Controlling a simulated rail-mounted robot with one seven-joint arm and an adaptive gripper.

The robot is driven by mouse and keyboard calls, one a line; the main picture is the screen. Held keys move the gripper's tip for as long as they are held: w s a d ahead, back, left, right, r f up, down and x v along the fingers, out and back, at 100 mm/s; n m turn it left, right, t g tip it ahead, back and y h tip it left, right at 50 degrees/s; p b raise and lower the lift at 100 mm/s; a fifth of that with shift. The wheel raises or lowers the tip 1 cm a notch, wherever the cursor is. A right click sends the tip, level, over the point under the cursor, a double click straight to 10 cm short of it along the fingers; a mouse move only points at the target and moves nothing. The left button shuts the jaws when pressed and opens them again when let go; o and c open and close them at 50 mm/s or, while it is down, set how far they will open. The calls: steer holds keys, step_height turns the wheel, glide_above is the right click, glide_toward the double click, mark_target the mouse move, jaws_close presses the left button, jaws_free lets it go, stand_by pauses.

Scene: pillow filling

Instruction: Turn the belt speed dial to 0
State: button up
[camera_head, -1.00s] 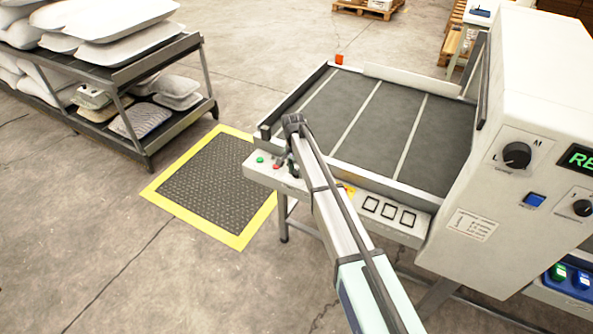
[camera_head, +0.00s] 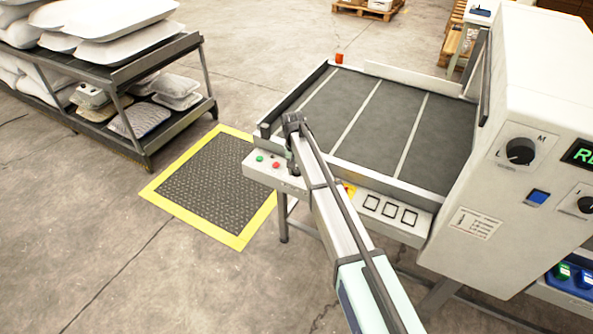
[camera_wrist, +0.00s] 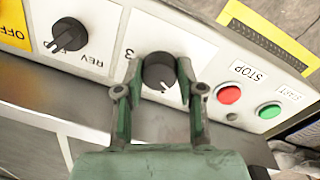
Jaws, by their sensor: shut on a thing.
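A black round dial (camera_wrist: 159,73) sits on the white control panel (camera_wrist: 205,57), with a "3" printed on its left; I take it as the belt speed dial. My gripper (camera_wrist: 160,76) is shut on this dial, one finger on each side. A white pointer line shows on the dial's lower part; the number it points at is hidden. In the head view my gripper (camera_head: 291,163) is at the panel's front edge beside the buttons, and it hides the dial there.
A red STOP button (camera_wrist: 229,94) and a green START button (camera_wrist: 270,110) lie right of my gripper. Left are a black REV dial (camera_wrist: 69,34) and a yellow OFF plate (camera_wrist: 12,25). The grey belt (camera_head: 385,130) is empty.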

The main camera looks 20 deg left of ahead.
mark_target(295, 171)
steer(key=n+b, duration=0.1)
steer(key=n, duration=0.5)
stand_by(0.6)
steer(key=o, duration=1.1)
steer(key=shift+o, duration=0.2)
step_height(295, 171, up, 12)
steer(key=shift+s+a, duration=0.2)
steer(key=shift+s, duration=0.1)
